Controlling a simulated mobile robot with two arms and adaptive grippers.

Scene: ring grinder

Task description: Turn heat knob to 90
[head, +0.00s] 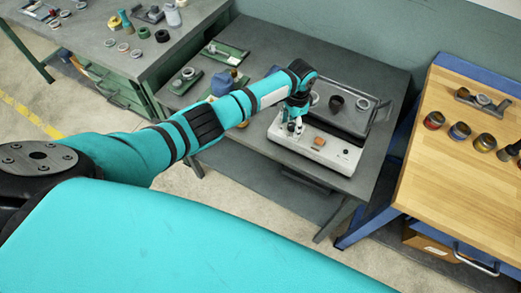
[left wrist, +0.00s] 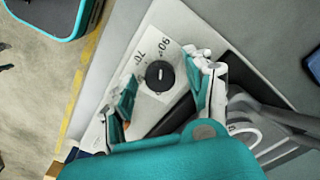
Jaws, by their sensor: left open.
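The heat knob (left wrist: 159,76) is a round black dial with a pale pointer line. It sits on a white panel with the marks 70° and 90° beside it in the left wrist view. The white machine (head: 318,146) stands on the grey table in the head view. My left gripper (head: 291,128) is over the left end of the machine. In the left wrist view my left gripper (left wrist: 162,84) is open, with one finger on each side of the knob. I cannot tell whether the fingers touch it. My right gripper is not in view.
A wooden workbench (head: 435,165) with several small tins stands at the right. Another grey bench (head: 85,40) stands at the left.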

